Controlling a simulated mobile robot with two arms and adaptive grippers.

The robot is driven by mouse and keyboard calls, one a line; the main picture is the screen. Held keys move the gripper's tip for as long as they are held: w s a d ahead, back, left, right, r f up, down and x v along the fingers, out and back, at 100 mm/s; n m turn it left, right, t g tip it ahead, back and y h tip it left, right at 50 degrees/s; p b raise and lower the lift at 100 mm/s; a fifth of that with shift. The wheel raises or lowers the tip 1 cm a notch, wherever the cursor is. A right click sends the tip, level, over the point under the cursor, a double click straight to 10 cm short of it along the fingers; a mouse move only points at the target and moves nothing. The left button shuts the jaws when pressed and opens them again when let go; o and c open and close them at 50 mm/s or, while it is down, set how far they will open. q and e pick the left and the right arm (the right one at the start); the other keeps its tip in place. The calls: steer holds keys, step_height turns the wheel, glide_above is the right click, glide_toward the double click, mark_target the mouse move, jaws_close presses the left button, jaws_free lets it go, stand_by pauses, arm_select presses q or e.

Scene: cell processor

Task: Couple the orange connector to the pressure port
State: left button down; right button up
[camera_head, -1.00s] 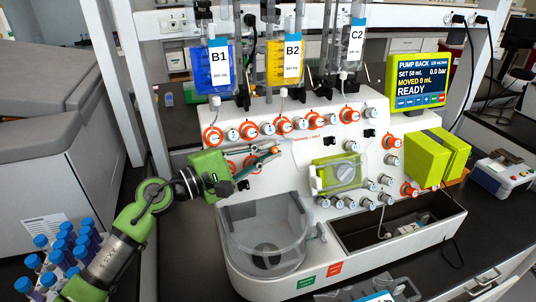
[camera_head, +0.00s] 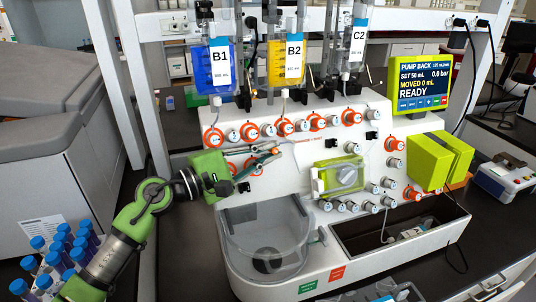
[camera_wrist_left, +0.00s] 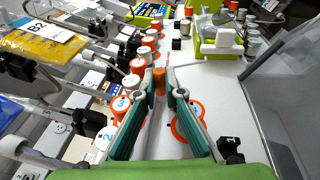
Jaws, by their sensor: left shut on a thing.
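My left gripper (camera_head: 268,156) is in front of the white machine's panel, below the row of orange-ringed knobs. Its green fingers (camera_wrist_left: 161,88) are shut on the small orange connector (camera_wrist_left: 160,76), which sits between the fingertips in the left wrist view. In the head view the connector (camera_head: 275,151) is a small orange spot at the fingertips. It seems held clear of the panel, but the exact gap cannot be told. I cannot tell which fitting is the pressure port. My right gripper is not in view.
Bags B1 (camera_head: 217,76), B2 (camera_head: 285,66) and C2 (camera_head: 355,55) hang above the panel. A clear basin (camera_head: 265,235) lies below my left gripper. A yellow-green pump (camera_head: 338,177) stands to the right. Blue-capped tubes (camera_head: 60,245) are at lower left.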

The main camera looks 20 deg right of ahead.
arm_select(q)
steer(key=c, duration=2)
jaws_free()
steer(key=shift+c, duration=0.2)
steer(key=v, duration=0.7)
steer(key=shift+a, duration=0.2)
steer(key=shift+s, duration=0.1)
